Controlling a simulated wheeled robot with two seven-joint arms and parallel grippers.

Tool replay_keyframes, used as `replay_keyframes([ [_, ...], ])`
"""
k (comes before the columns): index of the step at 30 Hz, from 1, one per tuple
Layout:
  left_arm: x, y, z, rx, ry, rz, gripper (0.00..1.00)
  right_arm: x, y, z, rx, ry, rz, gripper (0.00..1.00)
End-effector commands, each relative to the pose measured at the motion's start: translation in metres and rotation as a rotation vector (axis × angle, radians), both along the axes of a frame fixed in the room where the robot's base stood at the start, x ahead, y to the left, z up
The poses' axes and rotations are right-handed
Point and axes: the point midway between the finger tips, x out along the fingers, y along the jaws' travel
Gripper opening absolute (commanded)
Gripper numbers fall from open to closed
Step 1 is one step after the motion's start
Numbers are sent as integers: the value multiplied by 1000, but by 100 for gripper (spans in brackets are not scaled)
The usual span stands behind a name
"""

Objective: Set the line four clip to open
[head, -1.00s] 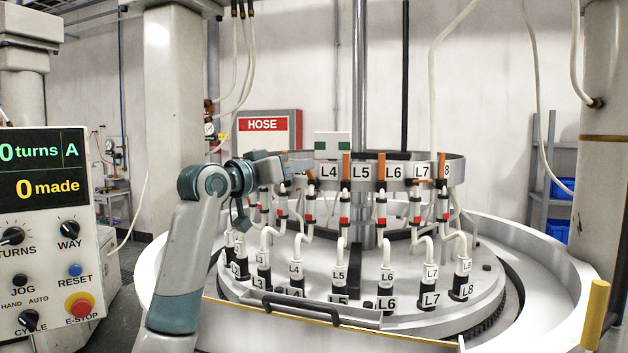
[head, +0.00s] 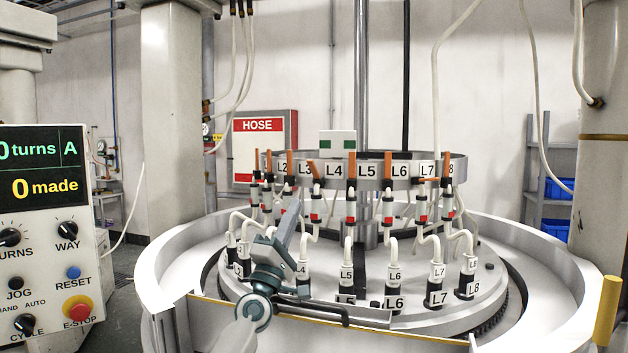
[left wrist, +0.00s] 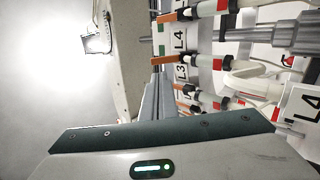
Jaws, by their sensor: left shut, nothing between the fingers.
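The line four clip (head: 313,168) has an orange lever on the ring, just left of the L4 label (head: 334,170). The lever stands up with a slight lean, above a white hose body with a red band. In the left wrist view an orange lever (left wrist: 168,58) lies between the L4 and L3 labels, probably the same clip. My left gripper (head: 291,208) is shut and empty, pointing up, below and left of the clip and apart from it in the head view. Its fingers (left wrist: 158,92) show in the wrist view. My right gripper is out of view.
Neighbouring orange levers, such as the L5 one (head: 351,165), stand close on the ring (head: 455,172). White hoses run down to labelled black fittings on the round plate (head: 420,262). A control panel (head: 45,225) stands left, a yellow post (head: 607,310) right.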

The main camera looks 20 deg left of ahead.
Motion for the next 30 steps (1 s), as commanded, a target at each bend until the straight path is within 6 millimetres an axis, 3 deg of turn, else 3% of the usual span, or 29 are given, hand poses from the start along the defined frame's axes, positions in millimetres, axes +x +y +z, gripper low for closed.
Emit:
replay_keyframes([
  [14, 7, -2, 7, 6, -1, 0, 0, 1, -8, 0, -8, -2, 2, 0],
  [30, 54, -9, 56, 7, -1, 1, 0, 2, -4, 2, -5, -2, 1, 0],
])
